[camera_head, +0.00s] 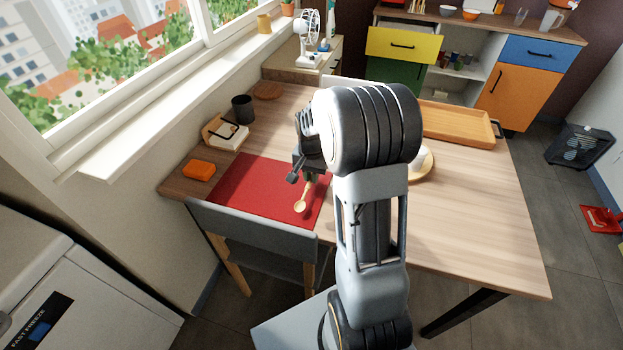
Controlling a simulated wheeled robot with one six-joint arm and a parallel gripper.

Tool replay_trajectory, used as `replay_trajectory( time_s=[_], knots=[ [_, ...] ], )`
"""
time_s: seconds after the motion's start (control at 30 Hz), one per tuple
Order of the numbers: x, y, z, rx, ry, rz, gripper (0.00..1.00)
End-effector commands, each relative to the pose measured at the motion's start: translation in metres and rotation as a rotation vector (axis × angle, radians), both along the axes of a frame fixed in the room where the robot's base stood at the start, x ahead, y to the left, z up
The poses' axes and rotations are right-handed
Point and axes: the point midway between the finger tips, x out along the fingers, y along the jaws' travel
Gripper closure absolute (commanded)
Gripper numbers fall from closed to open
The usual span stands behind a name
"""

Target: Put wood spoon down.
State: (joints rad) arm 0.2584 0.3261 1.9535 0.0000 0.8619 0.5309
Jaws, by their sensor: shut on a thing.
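The wood spoon (301,205) is pale wood, with its round bowl end pointing down toward the front of the picture. It shows over the red placemat (245,187) on the wooden table (470,215). I cannot tell whether its bowl touches the mat. My gripper (308,178) is shut on the spoon's handle near the mat's right part. My arm hides part of the handle and the table behind it.
A grey chair (255,228) stands at the table's front edge. An orange block (199,170), a napkin holder (228,133) and a black cup (242,108) stand left. A wooden tray (455,124) and a cup on a plate (421,163) are right. The table's front right is clear.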

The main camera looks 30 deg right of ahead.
Motion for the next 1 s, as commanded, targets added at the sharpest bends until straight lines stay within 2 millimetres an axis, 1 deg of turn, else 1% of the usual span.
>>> replay_trajectory(
  time_s=[0.03,0.1,0.37,0.5,0.53,0.77,1.0],
  knots=[
    [-0.001,0.000,-0.009,0.001,0.004,0.000,1.00],
    [-0.001,0.000,-0.015,0.001,0.002,0.000,1.00],
    [0.000,0.000,-0.015,0.000,0.000,0.000,1.00],
    [0.000,0.000,-0.019,0.000,0.000,0.000,1.00],
    [0.000,0.000,-0.018,0.000,0.000,0.000,0.83],
    [0.000,0.000,-0.017,0.000,0.000,0.000,0.61],
    [0.000,0.000,-0.016,0.000,0.000,0.000,0.60]
  ],
)
